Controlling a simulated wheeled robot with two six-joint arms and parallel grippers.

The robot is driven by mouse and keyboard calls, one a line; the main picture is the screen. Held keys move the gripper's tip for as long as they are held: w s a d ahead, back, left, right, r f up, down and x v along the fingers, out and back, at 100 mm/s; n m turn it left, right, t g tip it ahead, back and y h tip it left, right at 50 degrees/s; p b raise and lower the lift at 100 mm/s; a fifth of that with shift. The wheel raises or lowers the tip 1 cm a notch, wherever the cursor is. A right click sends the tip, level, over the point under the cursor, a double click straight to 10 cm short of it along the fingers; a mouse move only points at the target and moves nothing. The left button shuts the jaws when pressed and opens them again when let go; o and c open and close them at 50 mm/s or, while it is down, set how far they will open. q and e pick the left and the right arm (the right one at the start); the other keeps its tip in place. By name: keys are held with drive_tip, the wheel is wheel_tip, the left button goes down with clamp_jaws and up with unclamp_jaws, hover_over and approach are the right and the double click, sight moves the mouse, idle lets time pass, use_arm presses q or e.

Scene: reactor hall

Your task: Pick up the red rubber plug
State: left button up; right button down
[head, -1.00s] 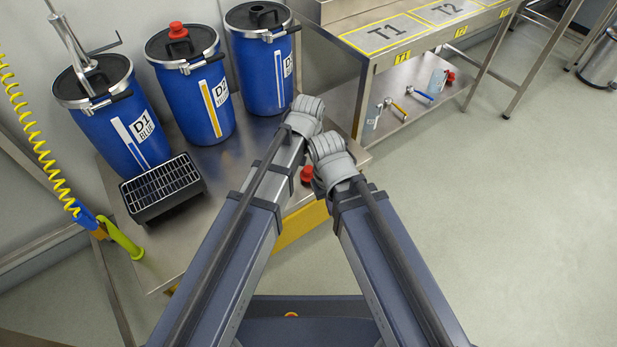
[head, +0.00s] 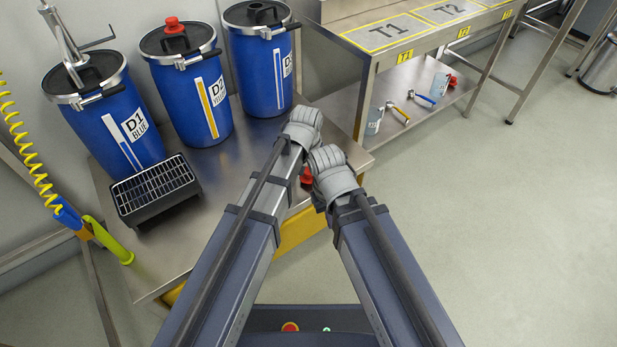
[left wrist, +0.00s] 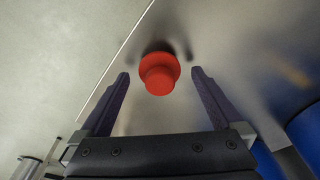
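A red rubber plug (head: 307,177) stands near the front right edge of the steel table, partly hidden by my wrists in the head view. In the left wrist view the red plug (left wrist: 159,74) shows as a round stepped shape in the gap between my fingertips. My left gripper (left wrist: 161,75) is open, with one finger on each side of the plug and clear space on both sides. In the head view the left wrist (head: 303,126) hides its fingers. The right wrist (head: 331,172) is just right of the plug; the right fingers are hidden.
Blue drums (head: 118,140) stand at the back of the steel table (head: 215,180); the D2 drum (head: 195,95) has another red plug (head: 174,25) on its lid. A black grated tray (head: 157,190) sits front left.

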sight(308, 170)
use_arm(q)
drive_tip(key=c, duration=1.4)
drive_tip(key=shift+r, duration=0.1)
wheel_tip(308, 170, up, 10)
drive_tip(key=p, duration=1)
